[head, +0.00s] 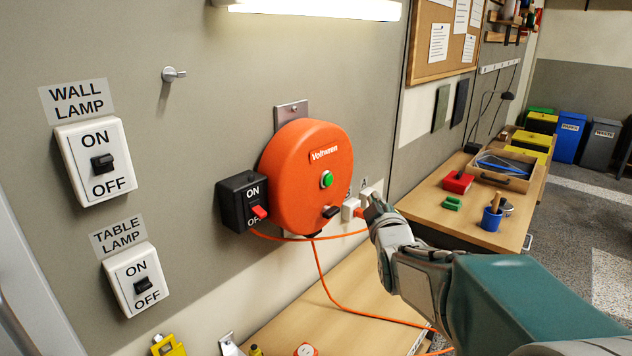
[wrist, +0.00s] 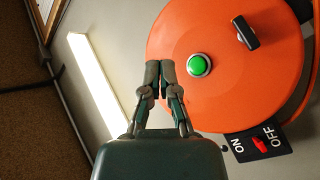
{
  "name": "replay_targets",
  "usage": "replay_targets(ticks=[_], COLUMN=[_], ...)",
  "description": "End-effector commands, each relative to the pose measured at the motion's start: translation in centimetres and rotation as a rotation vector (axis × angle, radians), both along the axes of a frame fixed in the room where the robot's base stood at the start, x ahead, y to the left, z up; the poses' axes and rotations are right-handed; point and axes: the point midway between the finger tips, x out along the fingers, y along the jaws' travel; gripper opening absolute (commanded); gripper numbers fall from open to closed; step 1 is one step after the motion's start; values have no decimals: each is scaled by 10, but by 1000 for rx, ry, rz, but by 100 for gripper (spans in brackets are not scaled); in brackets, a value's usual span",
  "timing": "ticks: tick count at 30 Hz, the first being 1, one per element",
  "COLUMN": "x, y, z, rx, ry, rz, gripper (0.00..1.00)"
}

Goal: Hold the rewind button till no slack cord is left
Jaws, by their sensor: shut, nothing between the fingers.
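The round orange cord reel (head: 290,175) is mounted on the wall. It has a green button (head: 327,179) and a dark knob or lever (head: 331,211) on its face. In the wrist view the green button (wrist: 199,65) and dark knob (wrist: 245,32) are both clear. The orange cord (head: 322,275) hangs from the reel's underside in a loose curve and runs across the bench. My gripper (head: 372,203) is shut and empty, right of the reel in the head view. In the wrist view its fingertips (wrist: 159,72) are beside the green button, apart from it in the picture.
A black ON/OFF switch box (head: 241,203) with a red rocker adjoins the reel's left side. White sockets (head: 352,207) are behind my gripper. WALL LAMP (head: 97,160) and TABLE LAMP (head: 138,280) switches are at left. A wooden bench (head: 350,300) lies below.

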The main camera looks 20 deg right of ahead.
Motion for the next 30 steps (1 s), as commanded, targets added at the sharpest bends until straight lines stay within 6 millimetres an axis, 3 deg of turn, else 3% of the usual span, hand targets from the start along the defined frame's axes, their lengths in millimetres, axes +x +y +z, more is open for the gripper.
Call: replay_targets(ticks=[16,30], x=[7,54], y=[-1,31], z=[2,2], rx=[-26,-25], ry=[-27,-26], rz=[0,1], gripper=[0,0])
